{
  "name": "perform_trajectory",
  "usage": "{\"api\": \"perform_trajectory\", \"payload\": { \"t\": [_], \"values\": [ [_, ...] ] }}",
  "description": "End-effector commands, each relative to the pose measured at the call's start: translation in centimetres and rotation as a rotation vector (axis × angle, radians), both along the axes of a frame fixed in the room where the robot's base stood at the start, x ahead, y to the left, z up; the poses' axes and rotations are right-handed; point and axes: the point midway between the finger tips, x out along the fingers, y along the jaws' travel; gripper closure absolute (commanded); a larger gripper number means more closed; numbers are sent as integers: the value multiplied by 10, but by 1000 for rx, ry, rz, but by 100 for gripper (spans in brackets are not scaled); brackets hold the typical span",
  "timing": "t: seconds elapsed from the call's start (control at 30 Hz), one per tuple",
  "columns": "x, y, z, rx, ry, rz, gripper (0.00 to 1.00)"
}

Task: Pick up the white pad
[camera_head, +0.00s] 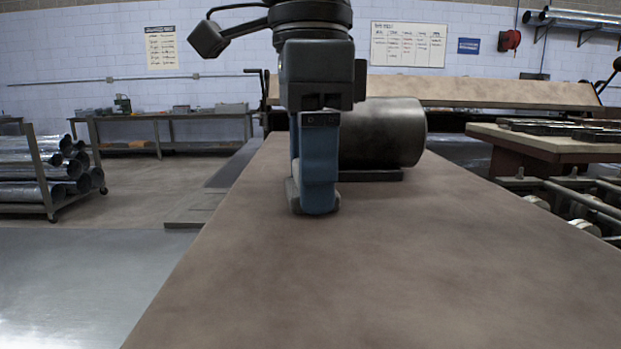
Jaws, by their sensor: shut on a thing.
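My gripper (316,206) points straight down, with its blue fingers low over the brown table top (400,270). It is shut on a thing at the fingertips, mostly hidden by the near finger. Only a greyish edge shows at the left of the fingertips; I take this to be the white pad (292,197), looking grey in shade. The thing is at or just above the table surface; I cannot tell whether it touches. No other white pad shows on the table.
A dark metal cylinder (385,132) on a flat dark base stands just behind and right of my gripper. The near table is clear. A grey metal sheet surface (80,285) lies at lower left, a pipe rack (45,175) farther left, and a roller frame (575,200) at right.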

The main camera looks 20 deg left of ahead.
Motion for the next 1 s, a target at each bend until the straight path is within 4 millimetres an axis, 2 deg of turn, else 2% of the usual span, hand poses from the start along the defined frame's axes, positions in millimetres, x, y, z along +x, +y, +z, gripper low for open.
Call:
{"api": "perform_trajectory", "payload": {
  "t": [0.27,0.5,0.8,1.0],
  "values": [
    [0,0,11,1,-3,0,69],
    [2,-2,45,1,-3,-3,69],
    [21,-60,78,0,-1,-5,69],
    [31,-92,98,0,-2,-4,69]
  ]
}}
